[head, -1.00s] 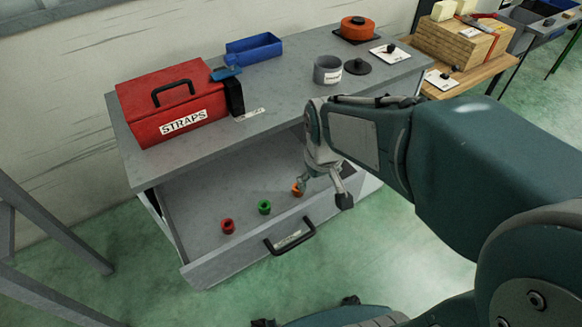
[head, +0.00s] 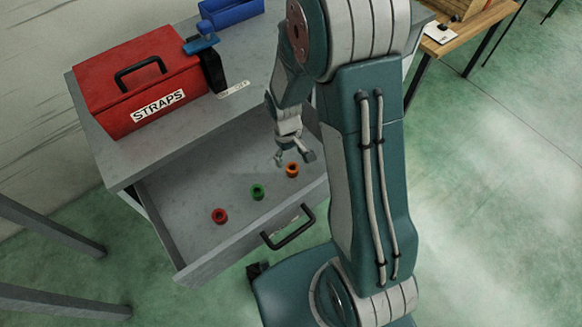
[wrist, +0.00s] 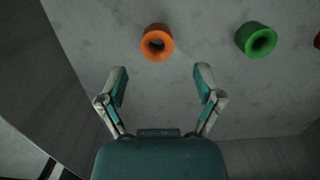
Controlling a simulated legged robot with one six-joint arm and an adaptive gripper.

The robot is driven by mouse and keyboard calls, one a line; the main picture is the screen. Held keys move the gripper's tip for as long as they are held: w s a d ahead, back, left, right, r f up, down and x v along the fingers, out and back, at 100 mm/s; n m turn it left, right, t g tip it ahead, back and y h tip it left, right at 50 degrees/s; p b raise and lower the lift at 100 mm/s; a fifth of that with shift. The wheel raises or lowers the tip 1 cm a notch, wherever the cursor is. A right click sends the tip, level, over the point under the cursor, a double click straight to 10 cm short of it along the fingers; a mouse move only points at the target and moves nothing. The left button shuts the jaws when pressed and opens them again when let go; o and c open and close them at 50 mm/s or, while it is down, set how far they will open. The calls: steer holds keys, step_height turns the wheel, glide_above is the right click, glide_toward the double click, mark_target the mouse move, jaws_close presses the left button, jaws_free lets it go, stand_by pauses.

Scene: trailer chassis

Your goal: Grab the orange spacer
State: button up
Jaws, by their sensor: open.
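The orange spacer (head: 292,170) is a short ring standing in the open grey drawer (head: 215,180), the rightmost of three spacers in the head view. My gripper (head: 294,158) is open and empty, just above and behind the orange spacer in the head view. In the wrist view the orange spacer (wrist: 156,42) lies just beyond the open fingertips of my gripper (wrist: 161,82), a little left of the middle between them. It is apart from both fingers and its hole shows.
A green spacer (head: 257,192) and a red spacer (head: 219,216) stand left of the orange one. The drawer front has a black handle (head: 289,229). A red STRAPS box (head: 140,85) and a blue bin (head: 232,12) sit on the cabinet top.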

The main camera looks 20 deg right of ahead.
mark_target(292, 168)
steer(key=shift+s+d+f, duration=0.1)
steer(key=shift+d+f, duration=0.05)
steer(key=shift+f, duration=1.4)
steer(key=shift+s+d+f, duration=0.1)
steer(key=shift+f, duration=1.45)
jaws_close()
